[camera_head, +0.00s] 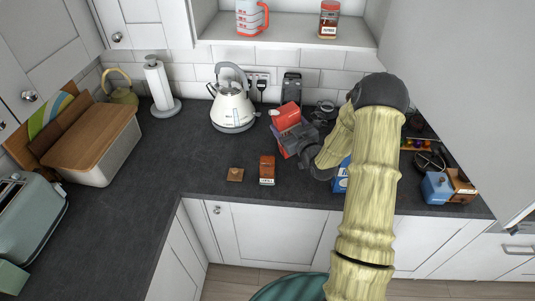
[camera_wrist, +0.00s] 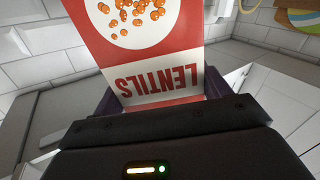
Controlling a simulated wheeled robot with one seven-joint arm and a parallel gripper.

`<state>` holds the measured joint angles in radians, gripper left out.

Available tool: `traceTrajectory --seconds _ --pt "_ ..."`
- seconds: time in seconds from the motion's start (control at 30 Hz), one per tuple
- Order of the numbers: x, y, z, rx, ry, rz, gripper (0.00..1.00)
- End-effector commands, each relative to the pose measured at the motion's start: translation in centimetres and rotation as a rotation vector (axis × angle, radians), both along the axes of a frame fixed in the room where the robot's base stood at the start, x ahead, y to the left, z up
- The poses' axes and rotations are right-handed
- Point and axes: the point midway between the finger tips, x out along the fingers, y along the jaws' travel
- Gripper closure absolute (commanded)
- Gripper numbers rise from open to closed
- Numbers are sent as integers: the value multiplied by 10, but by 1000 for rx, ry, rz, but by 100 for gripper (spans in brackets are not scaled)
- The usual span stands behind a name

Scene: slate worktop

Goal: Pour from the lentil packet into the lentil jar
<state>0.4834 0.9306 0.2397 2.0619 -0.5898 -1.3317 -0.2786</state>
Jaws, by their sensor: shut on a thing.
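My gripper (camera_head: 291,137) is shut on the lentil packet (camera_head: 285,115), a red and white box. In the wrist view the packet (camera_wrist: 155,55) sits between the two jaws, with its printed name upside down in the picture. In the head view it is held behind and slightly right of the lentil jar, apart from it. The lentil jar (camera_head: 267,171) is small and brown-orange with a pale label, and stands upright on the worktop near the front edge. A flat wooden square (camera_head: 235,174), which looks like a lid, lies left of it. The packet's opening is not clear.
A cream kettle (camera_head: 233,108) stands behind and left of the jar. A blue box (camera_head: 341,178) is partly hidden behind my arm. A blue container (camera_head: 436,187) stands at the right. The worktop left of the wooden square is clear.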

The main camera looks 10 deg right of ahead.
Motion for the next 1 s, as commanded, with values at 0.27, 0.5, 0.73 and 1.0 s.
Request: traceTrajectory --seconds 0.27,0.5,0.73,1.0 --pt "-1 6 31 134 31 0 60" --pt "-2 9 38 199 47 0 60" --pt "-2 9 37 200 48 0 60" --pt "-2 9 37 199 47 0 60"
